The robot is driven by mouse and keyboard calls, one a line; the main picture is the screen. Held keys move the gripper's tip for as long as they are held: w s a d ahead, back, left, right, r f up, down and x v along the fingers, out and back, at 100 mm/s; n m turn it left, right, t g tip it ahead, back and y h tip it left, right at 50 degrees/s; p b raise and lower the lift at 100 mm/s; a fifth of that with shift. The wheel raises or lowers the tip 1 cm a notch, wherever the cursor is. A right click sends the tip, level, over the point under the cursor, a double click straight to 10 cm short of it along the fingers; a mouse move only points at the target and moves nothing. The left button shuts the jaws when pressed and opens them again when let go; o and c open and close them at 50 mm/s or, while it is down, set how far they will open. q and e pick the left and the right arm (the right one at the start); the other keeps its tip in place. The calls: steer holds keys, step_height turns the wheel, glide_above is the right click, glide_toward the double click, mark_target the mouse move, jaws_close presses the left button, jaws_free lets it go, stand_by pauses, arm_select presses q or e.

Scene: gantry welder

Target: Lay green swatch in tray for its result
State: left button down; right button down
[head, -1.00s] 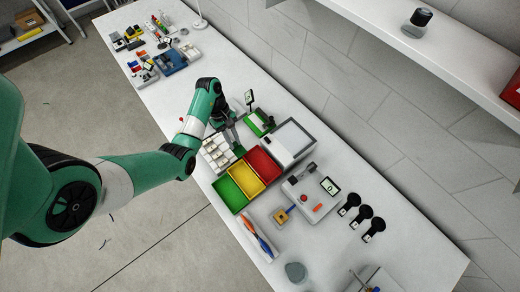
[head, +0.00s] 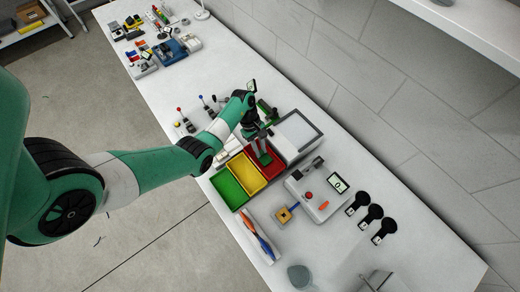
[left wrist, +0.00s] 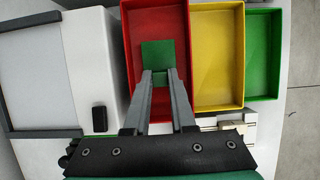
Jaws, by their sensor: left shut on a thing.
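The green swatch (left wrist: 158,52) is a small flat square. My left gripper (left wrist: 160,74) is shut on its near edge and points down over the red tray (left wrist: 150,14). In the left wrist view the swatch lies within the red tray's outline; I cannot tell whether it touches the floor. The head view also shows my left gripper (head: 262,155) with the swatch (head: 265,158) over the red tray (head: 275,173). The yellow tray (left wrist: 217,50) and green tray (left wrist: 263,60) stand side by side beside it and look empty. My right gripper is not in view.
A grey-and-white lidded box (head: 297,132) stands right beside the red tray. A tester with a small screen (head: 337,184) and several black paddles (head: 370,216) lie farther right. Tools (head: 260,236) lie in front. Small levers (head: 183,119) stand to the left.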

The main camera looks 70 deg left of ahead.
arm_select(q)
steer(key=shift+f+b, duration=0.4)
steer(key=shift+f, duration=0.15)
steer(key=shift+f, duration=0.1)
steer(key=c, duration=0.8)
jaws_free()
steer(key=shift+o, duration=0.2)
